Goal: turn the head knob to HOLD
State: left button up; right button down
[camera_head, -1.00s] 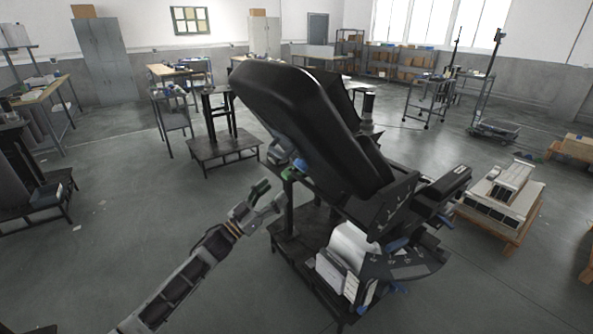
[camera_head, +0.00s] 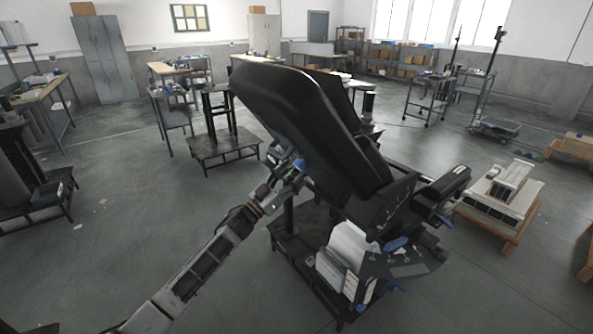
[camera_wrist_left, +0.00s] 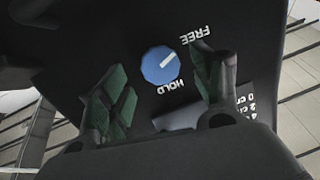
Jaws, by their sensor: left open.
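The head knob (camera_wrist_left: 160,65) is a round blue dial with a white pointer line, set on a dark panel (camera_wrist_left: 230,25) in the left wrist view. The pointer aims at the upper right, toward the word FREE (camera_wrist_left: 195,36). The word HOLD (camera_wrist_left: 171,87) is printed below the knob; both labels appear upside down. My left gripper (camera_wrist_left: 161,75) is open, with one green-padded finger on each side of the knob and clear gaps between. In the head view my left gripper (camera_head: 286,172) is at the left side of the large black tilted head (camera_head: 300,110), which hides the knob. My right gripper is not seen.
A dark stand (camera_head: 290,250) holds the black unit, with white papers (camera_head: 345,250) on its lower part.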

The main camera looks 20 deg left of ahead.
aim_at(302, 164)
pick_arm(q)
jog(key=shift+x, duration=1.6)
jog(key=c, duration=1)
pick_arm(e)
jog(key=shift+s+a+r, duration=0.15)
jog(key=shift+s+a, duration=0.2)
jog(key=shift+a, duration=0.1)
